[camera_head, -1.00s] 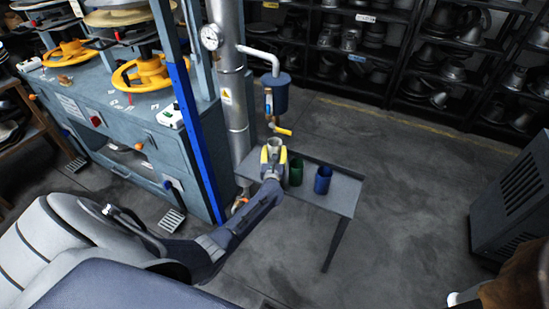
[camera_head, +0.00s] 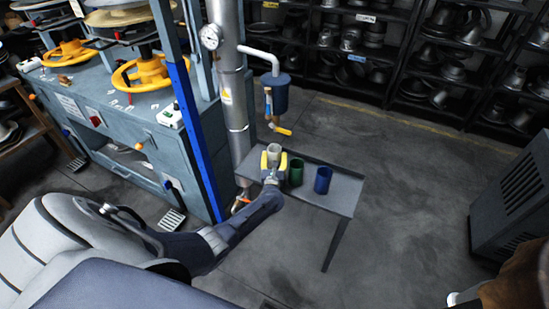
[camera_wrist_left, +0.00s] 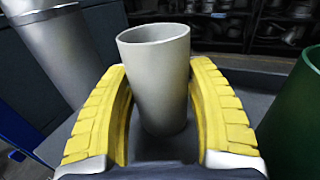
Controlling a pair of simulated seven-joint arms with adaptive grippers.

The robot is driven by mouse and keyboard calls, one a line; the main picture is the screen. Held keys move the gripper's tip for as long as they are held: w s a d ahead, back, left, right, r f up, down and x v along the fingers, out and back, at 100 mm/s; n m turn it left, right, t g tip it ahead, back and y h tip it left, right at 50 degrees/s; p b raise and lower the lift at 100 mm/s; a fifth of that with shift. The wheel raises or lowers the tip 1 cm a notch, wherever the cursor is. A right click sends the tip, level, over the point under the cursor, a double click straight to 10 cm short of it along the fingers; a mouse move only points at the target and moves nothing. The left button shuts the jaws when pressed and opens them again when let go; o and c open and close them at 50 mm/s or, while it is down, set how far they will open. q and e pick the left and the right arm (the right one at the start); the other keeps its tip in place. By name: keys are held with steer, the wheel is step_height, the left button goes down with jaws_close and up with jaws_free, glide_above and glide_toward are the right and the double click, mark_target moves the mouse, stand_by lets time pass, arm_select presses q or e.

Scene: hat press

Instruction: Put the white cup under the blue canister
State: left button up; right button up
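The white cup (camera_head: 274,155) stands upright at the left end of a small grey table, and it also shows in the left wrist view (camera_wrist_left: 160,80). My left gripper (camera_head: 274,158) is around it, one yellow finger on each side. In the left wrist view the fingers (camera_wrist_left: 160,66) look spread, with narrow gaps low beside the cup; contact higher up is hard to tell. The blue canister (camera_head: 275,95) hangs from a pipe above and behind the table, with a yellow-handled valve (camera_head: 283,130) below it.
A green cup (camera_head: 296,172) and a blue cup (camera_head: 322,180) stand right of the white cup on the grey table (camera_head: 345,192). A vertical metal pipe (camera_head: 232,95) rises close on the left, beside the press.

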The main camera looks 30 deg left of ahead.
arm_select(q)
steer(key=shift+o, duration=1.3)
steer(key=shift+s+r, duration=0.1)
